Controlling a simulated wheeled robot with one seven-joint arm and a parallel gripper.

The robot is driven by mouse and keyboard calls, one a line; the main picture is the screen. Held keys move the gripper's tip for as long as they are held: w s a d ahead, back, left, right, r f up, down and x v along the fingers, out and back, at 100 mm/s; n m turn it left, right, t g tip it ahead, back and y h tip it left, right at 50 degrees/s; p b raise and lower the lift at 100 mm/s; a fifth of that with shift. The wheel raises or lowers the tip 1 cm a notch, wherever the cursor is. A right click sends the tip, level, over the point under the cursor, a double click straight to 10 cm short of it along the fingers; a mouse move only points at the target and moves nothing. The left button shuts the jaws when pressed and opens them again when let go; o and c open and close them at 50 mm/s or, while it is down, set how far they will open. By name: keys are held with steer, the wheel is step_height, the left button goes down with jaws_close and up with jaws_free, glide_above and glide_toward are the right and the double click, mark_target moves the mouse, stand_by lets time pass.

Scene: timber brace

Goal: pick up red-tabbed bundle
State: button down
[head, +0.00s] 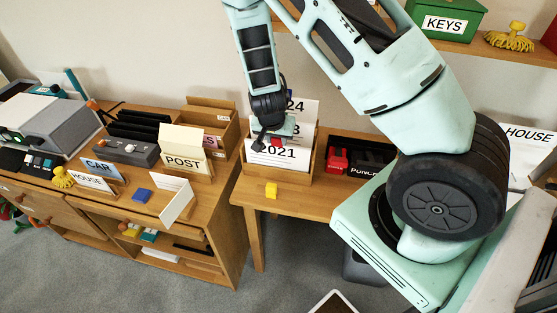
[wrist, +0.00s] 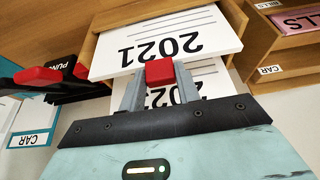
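The red-tabbed bundle (head: 262,157) is a white sheaf printed 2021, standing at the front of a wooden box on the small table. It also shows in the wrist view (wrist: 215,28), upside down. Its red tab (wrist: 160,72) sits between the two grey fingers of my gripper (wrist: 160,84), which appear to press its sides. In the head view my gripper (head: 270,140) hangs over the box at the bundle's top edge. Whether the bundle is lifted at all I cannot tell. Other white bundles, one ending in 24, stand behind it.
A yellow block (head: 271,190) lies before the wooden box (head: 247,172). The left cabinet holds a POST holder (head: 183,160) and a blue block (head: 141,195). A shelf with a green KEYS box (head: 445,20) is above.

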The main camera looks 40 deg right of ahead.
steer(key=shift+r+p, duration=0.35)
steer(key=shift+r, duration=0.1)
steer(key=shift+r+p, duration=0.95)
steer(key=shift+r, duration=0.25)
step_height(320, 180, up, 8)
steer(key=p, duration=0.7)
stand_by(0.7)
